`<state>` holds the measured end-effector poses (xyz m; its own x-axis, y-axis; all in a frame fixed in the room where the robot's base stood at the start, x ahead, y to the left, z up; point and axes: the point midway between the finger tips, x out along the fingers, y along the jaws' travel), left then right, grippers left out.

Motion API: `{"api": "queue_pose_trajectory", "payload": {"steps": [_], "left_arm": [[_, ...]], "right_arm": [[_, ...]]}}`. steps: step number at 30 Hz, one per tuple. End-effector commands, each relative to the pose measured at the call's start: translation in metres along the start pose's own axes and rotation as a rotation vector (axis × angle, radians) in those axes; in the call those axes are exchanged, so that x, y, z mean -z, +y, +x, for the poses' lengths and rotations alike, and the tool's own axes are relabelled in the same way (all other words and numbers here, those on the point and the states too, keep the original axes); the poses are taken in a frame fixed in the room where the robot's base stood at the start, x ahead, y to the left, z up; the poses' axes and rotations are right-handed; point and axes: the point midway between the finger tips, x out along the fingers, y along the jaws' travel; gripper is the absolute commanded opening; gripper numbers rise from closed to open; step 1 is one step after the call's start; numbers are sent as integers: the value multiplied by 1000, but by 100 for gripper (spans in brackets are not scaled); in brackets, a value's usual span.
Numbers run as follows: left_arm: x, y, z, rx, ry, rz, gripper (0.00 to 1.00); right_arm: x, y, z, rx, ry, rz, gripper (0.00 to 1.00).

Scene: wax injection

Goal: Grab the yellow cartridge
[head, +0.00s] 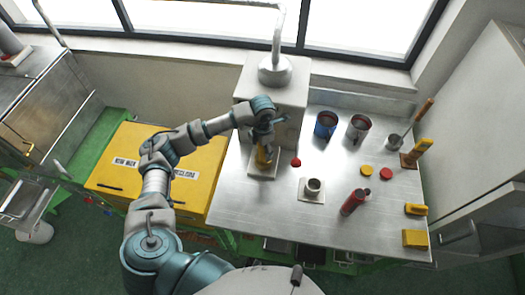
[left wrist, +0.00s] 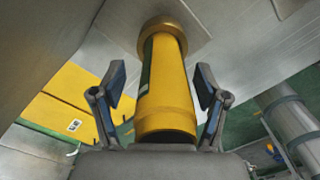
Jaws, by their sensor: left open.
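The yellow cartridge (left wrist: 168,85) fills the middle of the left wrist view, with a dark green stripe along its side. My left gripper (left wrist: 160,88) is open, one finger on each side of it with a visible gap on both sides. In the head view the yellow cartridge (head: 263,156) stands on a light square plate (head: 262,173) at the left of the metal table, partly hidden by my left gripper (head: 264,146). My right gripper is not in view.
The metal table (head: 275,215) also holds a red cartridge (head: 354,201), a small cup on a plate (head: 313,187), a blue mug (head: 325,124) and a grey mug (head: 358,128). A white machine (head: 285,95) stands behind. A yellow bin (head: 200,180) is at the left.

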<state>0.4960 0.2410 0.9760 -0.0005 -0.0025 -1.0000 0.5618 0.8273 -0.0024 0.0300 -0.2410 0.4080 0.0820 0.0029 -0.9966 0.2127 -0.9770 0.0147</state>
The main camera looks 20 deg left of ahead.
Motion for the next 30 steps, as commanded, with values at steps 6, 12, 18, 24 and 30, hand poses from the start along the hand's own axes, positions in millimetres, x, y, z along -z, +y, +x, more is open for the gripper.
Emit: {"api": "queue_pose_trajectory", "payload": {"steps": [6,12,18,24,30], "left_arm": [[0,-1,0,0,0,1,52],[0,0,0,1,1,0,2],[0,0,-1,0,0,0,0],[0,1,-16,-1,-2,0,0],[-1,1,-58,-2,-5,0,0]], "right_arm": [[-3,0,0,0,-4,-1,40],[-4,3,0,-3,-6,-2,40],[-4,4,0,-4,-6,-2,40],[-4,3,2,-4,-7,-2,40],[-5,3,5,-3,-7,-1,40]]}}
